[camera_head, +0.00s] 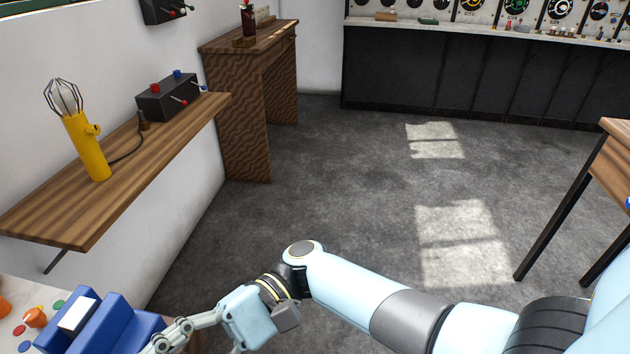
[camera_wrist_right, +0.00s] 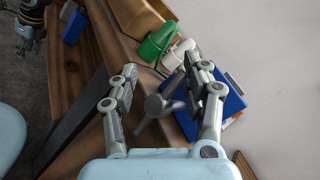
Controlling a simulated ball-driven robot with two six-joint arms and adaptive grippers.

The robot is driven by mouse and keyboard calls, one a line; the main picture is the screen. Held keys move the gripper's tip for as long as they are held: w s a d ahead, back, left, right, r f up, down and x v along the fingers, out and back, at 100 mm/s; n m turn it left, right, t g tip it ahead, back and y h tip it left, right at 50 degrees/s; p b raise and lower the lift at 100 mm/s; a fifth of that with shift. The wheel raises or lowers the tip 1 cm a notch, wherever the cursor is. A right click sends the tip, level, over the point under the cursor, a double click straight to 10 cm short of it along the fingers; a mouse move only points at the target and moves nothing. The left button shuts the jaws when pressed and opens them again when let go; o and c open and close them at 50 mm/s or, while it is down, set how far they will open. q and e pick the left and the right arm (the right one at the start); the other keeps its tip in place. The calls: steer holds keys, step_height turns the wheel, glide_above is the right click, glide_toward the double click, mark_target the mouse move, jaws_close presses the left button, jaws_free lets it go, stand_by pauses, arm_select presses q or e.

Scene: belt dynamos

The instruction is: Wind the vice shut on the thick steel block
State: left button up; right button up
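The blue vice (camera_head: 118,328) stands on the bench at the lower left of the head view. A pale block (camera_head: 78,314) sits at its jaws; I cannot tell whether both jaws touch it. In the right wrist view the vice (camera_wrist_right: 229,104) is partly behind my finger. Its grey, pronged handle (camera_wrist_right: 158,106) lies between my right gripper's fingers. My right gripper (camera_wrist_right: 162,68) is open, its fingers apart on either side of the handle. In the head view it (camera_head: 168,338) is beside the vice. What looks like my left gripper (camera_wrist_right: 30,38) shows small at the wrist view's top left.
A green object (camera_wrist_right: 158,42) and a white one (camera_wrist_right: 178,54) lie near the vice. A wall shelf (camera_head: 150,160) holds a yellow whisk tool (camera_head: 88,148) and a dark switch box (camera_head: 168,98). The floor (camera_head: 330,190) is clear.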

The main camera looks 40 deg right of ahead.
steer(key=d+r+n+h, duration=0.1)
steer(key=d+n+h, duration=0.15)
steer(key=d, duration=0.75)
arm_select(q)
step_height(320, 180, down, 2)
steer(key=b, duration=0.3)
steer(key=shift+s+f, duration=0.1)
steer(key=shift+f, duration=0.05)
arm_select(e)
steer(key=s+d+f+m+h, duration=0.1)
steer(key=d+f+h, duration=0.1)
steer(key=f, duration=0.6)
steer(key=s+d+f+m+t+h, duration=0.1)
steer(key=s+d+f+h, duration=0.1)
steer(key=f, duration=0.7)
steer(key=s+d+f+m+t+h, duration=0.1)
steer(key=s+d+f+h, duration=0.1)
steer(key=f, duration=0.6)
steer(key=shift+d+f+h, duration=0.4)
steer(key=shift+d+h, duration=0.15)
steer(key=shift+h, duration=0.7)
steer(key=shift+s, duration=0.1)
arm_select(q)
steer(key=o, duration=0.3)
steer(key=shift+o, duration=0.2)
